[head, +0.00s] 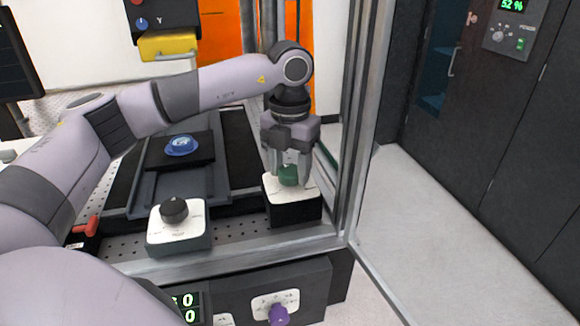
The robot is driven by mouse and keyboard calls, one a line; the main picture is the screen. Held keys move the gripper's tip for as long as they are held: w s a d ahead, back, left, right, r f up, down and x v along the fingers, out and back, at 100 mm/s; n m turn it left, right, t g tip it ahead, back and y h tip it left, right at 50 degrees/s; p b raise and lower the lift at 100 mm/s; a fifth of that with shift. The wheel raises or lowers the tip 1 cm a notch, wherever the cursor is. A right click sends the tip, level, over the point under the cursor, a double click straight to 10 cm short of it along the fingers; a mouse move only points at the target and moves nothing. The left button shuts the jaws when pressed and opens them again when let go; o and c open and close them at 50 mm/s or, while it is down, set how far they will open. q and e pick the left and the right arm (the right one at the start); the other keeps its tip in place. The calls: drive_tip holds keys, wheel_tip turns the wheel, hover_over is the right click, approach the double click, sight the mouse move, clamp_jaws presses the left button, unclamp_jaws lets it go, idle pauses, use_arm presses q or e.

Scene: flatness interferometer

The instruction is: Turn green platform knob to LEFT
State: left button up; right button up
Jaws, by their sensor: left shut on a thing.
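The green platform knob (289,176) sits on top of a box with a white top plate and dark sides (293,209), at the right front of the perforated bench. My left gripper (290,178) comes down from above and is shut on the green knob, with a finger on either side. The fingers hide part of the knob, and its pointer direction and the plate's markings are too small to read. My right gripper is not in view.
A black knob (174,209) on a white-topped box stands to the left. A blue round part (181,146) lies on the dark stage behind. A metal frame post (362,120) rises close to the right of the gripper. A purple knob (279,315) is on the front panel below.

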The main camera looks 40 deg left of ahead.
use_arm(q)
drive_tip(key=n, duration=0.4)
drive_tip(key=shift+n, duration=0.3)
drive_tip(key=n, duration=0.5)
drive_tip(key=shift+w+r, duration=0.1)
drive_tip(key=n, duration=0.5)
drive_tip(key=shift+p, duration=0.3)
drive_tip(key=n, duration=0.5)
drive_tip(key=shift+p, duration=0.35)
drive_tip(key=shift+a+n, duration=0.1)
drive_tip(key=shift+n, duration=0.2)
drive_tip(key=o, duration=1)
drive_tip(key=shift+o, duration=0.2)
